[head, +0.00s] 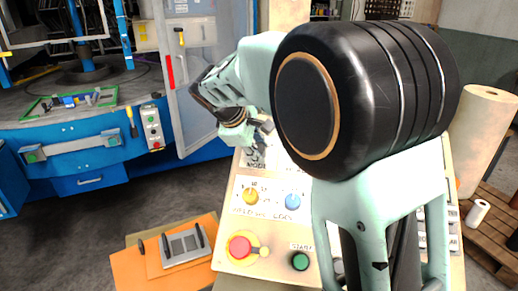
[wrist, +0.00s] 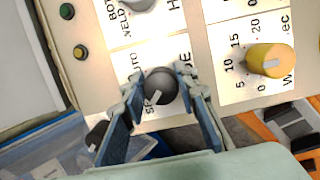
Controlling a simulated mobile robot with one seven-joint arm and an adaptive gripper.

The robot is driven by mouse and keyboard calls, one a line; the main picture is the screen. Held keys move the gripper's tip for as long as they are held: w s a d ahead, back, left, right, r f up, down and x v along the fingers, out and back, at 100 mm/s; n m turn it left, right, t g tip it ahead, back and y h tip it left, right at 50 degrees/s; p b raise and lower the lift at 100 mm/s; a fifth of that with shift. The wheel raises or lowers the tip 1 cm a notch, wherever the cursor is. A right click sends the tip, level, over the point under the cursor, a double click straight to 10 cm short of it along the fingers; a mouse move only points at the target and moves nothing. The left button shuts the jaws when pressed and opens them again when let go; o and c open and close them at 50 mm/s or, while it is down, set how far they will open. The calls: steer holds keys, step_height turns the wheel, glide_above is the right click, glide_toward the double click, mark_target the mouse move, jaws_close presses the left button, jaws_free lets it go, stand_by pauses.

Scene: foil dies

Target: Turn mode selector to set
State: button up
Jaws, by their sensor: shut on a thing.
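The mode selector (wrist: 162,84) is a dark round knob on a cream control panel, seen in the wrist view between my two fingertips. My gripper (wrist: 159,82) is shut on it, one finger on each side. A pale pointer mark on the knob points down and slightly left. The printed labels around it are partly covered by the fingers, so I cannot read the set position fully. In the head view my gripper (head: 250,130) is over the upper left of the panel, and my arm hides much of the panel; the selector is not clear there.
A yellow knob (wrist: 270,60) sits right of the selector in the wrist view. A blue machine (head: 75,150) with an open grey door stands left.

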steer(key=shift+o, duration=0.2)
steer(key=o, duration=1.1)
steer(key=shift+r, duration=0.1)
steer(key=v, duration=1.2)
steer(key=shift+a, duration=0.1)
